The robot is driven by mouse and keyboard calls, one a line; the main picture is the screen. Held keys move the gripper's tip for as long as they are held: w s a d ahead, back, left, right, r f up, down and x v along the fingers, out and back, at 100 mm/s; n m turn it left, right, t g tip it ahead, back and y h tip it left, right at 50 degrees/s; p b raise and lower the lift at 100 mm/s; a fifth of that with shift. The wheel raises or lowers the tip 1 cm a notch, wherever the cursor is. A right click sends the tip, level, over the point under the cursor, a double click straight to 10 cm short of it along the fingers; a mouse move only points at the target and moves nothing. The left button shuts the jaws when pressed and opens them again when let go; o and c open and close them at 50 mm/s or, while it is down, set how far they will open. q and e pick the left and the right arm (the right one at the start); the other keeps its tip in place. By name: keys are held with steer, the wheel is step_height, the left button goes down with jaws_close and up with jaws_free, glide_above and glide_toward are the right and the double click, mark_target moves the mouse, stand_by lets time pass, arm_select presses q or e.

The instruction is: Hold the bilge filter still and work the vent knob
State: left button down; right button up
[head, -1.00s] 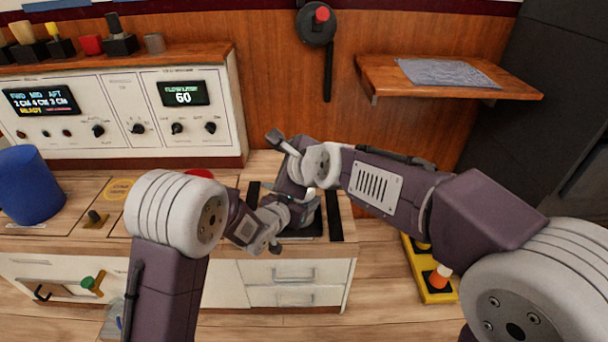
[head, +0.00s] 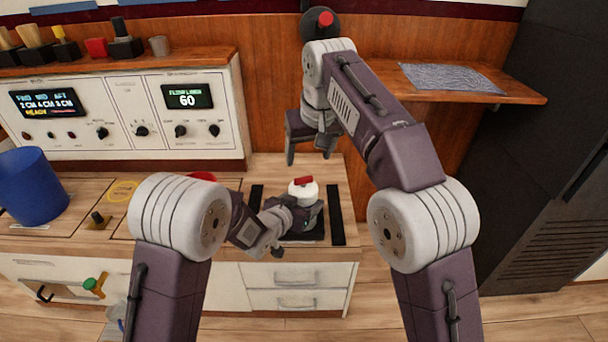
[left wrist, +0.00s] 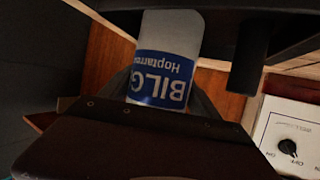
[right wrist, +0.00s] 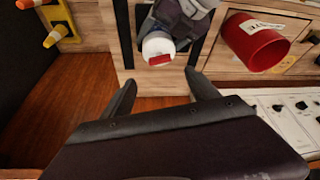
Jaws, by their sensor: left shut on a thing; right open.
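The bilge filter (head: 302,193) is a white cylinder standing on a dark base at the right end of the counter. The red bar-shaped vent knob (head: 303,182) sits on top. My left gripper (head: 304,212) is shut on the filter's body, low on its side. The left wrist view shows the filter's blue label (left wrist: 160,78) close up, partly hidden. My right gripper (head: 309,152) is open and empty, above and behind the filter. In the right wrist view, the filter (right wrist: 157,43) and knob (right wrist: 160,60) lie beyond the open fingers (right wrist: 161,88), apart from them.
Dark strips (head: 337,215) flank the filter. A red container (right wrist: 256,42) and a blue bucket (head: 30,187) stand on the counter to the left. A control panel (head: 125,117) is behind it. A wooden shelf (head: 520,88) juts out at the right.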

mark_target(303, 177)
steer(key=x, duration=1)
steer(key=shift+w+f, duration=0.1)
steer(key=c, duration=1.4)
steer(key=shift+o, duration=0.2)
steer(key=n+y, duration=0.1)
steer(key=n, duration=0.4)
steer(key=shift+d+g+y, duration=0.1)
steer(key=shift+g+y, duration=0.3)
steer(key=n+g, duration=0.1)
steer(key=n, duration=0.2)
steer(key=n+g+y, duration=0.1)
steer(key=n, duration=0.2)
steer(key=shift+w, duration=0.2)
steer(key=o, duration=1.4)
steer(key=shift+c, duration=0.2)
